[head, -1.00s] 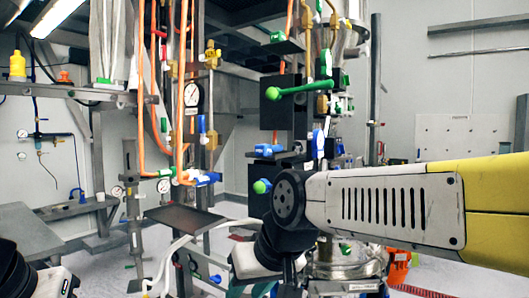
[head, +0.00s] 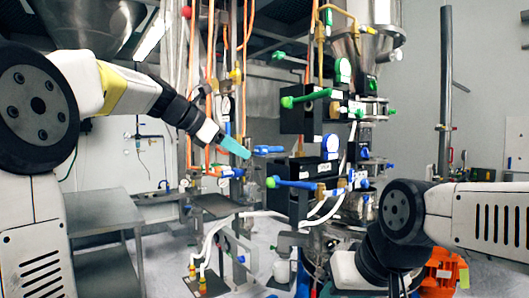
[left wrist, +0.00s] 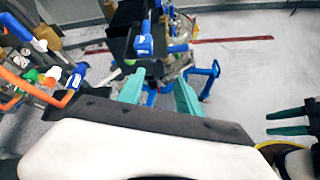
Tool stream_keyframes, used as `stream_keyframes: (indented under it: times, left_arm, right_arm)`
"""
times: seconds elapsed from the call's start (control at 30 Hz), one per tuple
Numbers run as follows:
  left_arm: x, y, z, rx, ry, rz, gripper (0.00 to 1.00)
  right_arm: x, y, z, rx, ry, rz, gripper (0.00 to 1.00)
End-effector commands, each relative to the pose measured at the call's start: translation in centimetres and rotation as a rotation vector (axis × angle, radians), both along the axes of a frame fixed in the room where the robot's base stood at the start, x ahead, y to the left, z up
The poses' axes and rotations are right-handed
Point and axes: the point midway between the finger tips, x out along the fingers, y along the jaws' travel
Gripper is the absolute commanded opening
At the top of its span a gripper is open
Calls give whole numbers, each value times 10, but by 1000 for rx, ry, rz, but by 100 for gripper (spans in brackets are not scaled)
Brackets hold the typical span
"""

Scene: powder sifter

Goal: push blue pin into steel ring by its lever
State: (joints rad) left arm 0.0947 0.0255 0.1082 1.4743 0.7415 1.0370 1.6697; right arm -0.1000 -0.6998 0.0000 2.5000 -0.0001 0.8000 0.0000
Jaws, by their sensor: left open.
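A blue pin (head: 268,150) sticks out to the left from a black block in the head view. I cannot clearly make out the steel ring. My left gripper (head: 235,147) has teal fingers just left of the blue pin, seemingly apart from it. In the left wrist view its fingers (left wrist: 160,92) are spread, with nothing held between them. My right gripper (left wrist: 287,121) shows two separated, empty teal fingers at the right of that view; in the head view its fingers are hidden.
A green lever (head: 312,97) with a ball end juts left above the blue pin. Orange hoses and a pressure gauge (head: 226,105) hang behind my left gripper. White hoses (head: 225,228) curve below. A grey table (head: 105,210) stands at left; open floor shows in the wrist view.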

Motion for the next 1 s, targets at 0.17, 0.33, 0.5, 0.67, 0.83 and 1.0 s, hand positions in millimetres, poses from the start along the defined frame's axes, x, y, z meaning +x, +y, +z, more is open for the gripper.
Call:
stream_keyframes:
  times: [0.17,0.33,0.5,0.67,0.83,1.0]
  left_arm:
    - [36,-3,28,-238,141,87,42]
    - [48,-11,30,-293,179,103,42]
    - [57,-25,21,-290,178,104,42]
    - [68,-41,7,-289,178,103,42]
    - [79,-57,-1,-289,176,102,42]
    - [81,-59,-2,-288,174,104,42]
  right_arm:
    - [0,0,0,0,0,0,42]
    - [0,0,0,0,0,0,42]
    - [0,0,0,0,0,0,42]
    - [0,0,0,0,0,0,42]
    - [0,0,0,0,0,0,42]
    - [0,0,0,0,0,0,42]
